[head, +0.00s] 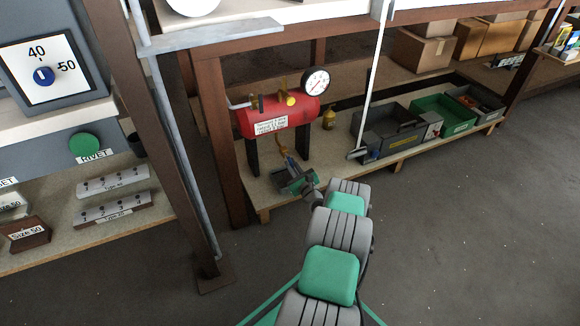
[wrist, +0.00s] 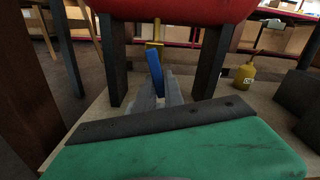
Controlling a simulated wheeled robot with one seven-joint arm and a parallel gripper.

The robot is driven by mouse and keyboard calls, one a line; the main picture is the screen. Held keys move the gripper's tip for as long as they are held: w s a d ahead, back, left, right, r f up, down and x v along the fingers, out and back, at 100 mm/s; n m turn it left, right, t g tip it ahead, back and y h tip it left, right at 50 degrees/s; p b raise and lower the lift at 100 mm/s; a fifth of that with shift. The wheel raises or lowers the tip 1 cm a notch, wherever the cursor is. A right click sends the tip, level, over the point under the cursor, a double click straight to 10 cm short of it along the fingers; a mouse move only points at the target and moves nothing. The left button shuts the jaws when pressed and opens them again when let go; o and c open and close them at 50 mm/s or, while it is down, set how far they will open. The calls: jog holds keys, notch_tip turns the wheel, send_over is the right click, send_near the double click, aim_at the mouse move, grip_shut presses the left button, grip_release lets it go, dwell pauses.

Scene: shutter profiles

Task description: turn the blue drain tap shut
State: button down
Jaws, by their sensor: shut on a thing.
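The red compressor tank (head: 275,117) stands on dark legs on the low wooden shelf. Its underside also shows in the wrist view (wrist: 185,8). A brass drain fitting (wrist: 155,32) hangs below the tank. The blue drain tap (wrist: 154,70) is a flat lever under that fitting, pointing down and slightly tilted. My gripper (wrist: 160,90) is under the tank, its grey fingers shut on the lower part of the blue lever. In the head view my gripper (head: 288,167) is small between the legs, and the blue lever cannot be made out there.
Dark tank legs (wrist: 113,60) stand on both sides of my gripper. A small yellow oil can (wrist: 245,73) is to the right on the shelf. A grey toolbox (head: 390,130) and a green crate (head: 443,115) are farther right. A brown post (head: 222,145) stands left.

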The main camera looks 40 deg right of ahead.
jog(key=shift+s+d+r+n, duration=0.15)
jog(key=shift+d+r+n, duration=0.4)
jog(key=shift+n, duration=1.85)
jog(key=shift+s+d+r+n, duration=0.1)
jog(key=shift+d+r+n, duration=0.4)
jog(key=shift+n, duration=1.9)
jog(key=shift+s+d+r+n, duration=0.2)
jog(key=shift+r+n, duration=0.55)
jog(key=shift+n, duration=1.65)
jog(key=c, duration=1.4)
grip_release()
jog(key=shift+c, duration=0.2)
